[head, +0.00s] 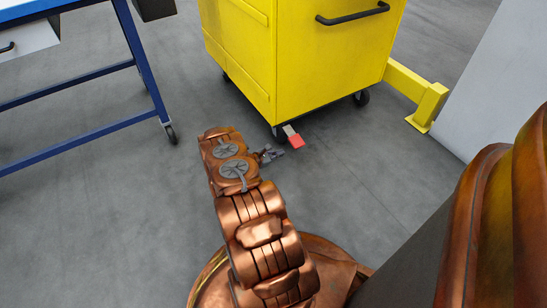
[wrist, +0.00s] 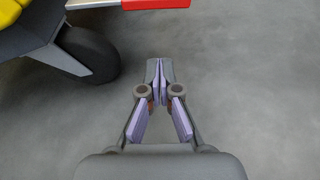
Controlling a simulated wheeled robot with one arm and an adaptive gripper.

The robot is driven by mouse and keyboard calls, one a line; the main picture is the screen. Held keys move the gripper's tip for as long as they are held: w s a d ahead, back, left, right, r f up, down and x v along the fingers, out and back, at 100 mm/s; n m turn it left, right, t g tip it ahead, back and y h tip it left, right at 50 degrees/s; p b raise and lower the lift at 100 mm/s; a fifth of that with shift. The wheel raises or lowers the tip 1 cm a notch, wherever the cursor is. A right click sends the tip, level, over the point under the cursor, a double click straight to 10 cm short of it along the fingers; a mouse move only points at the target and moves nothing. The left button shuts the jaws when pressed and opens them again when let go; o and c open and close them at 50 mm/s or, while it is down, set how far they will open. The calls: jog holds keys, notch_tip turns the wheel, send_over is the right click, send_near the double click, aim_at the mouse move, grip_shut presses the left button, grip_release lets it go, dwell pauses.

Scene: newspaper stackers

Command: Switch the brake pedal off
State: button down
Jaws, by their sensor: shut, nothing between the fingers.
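The brake pedal (head: 296,139) is a small red-tipped grey lever that sticks out low from a caster at the near corner of the yellow cart. In the wrist view the pedal (wrist: 155,4) shows at the top edge, partly cut off, with its grey arm reaching left. My gripper (head: 276,153) is low, just in front and to the left of the pedal. In the wrist view my gripper (wrist: 160,68) has its fingertips together with nothing between them. The fingertips appear apart from the pedal.
The yellow cart (head: 305,60) stands on casters; its near wheel (wrist: 88,55) is at the left in the wrist view. A yellow floor barrier (head: 430,105) and a grey panel (head: 490,80) are at right. A blue-framed table (head: 145,65) is at left. Grey floor between is clear.

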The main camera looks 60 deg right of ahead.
aim_at(293, 136)
jog(key=b+x, duration=0.1)
jog(key=x, duration=0.3)
jog(key=shift+f, duration=0.15)
jog(key=shift+s+d+b, duration=0.1)
jog(key=shift+d+b, duration=0.2)
jog(key=shift+s+a+r+b, duration=0.2)
jog(key=shift+r+b, duration=0.25)
jog(key=shift+r, duration=0.55)
jog(key=shift+s+a+r+b, duration=0.15)
jog(key=shift+r+b, duration=0.25)
jog(key=shift+r, duration=0.6)
jog(key=shift+r, duration=0.1)
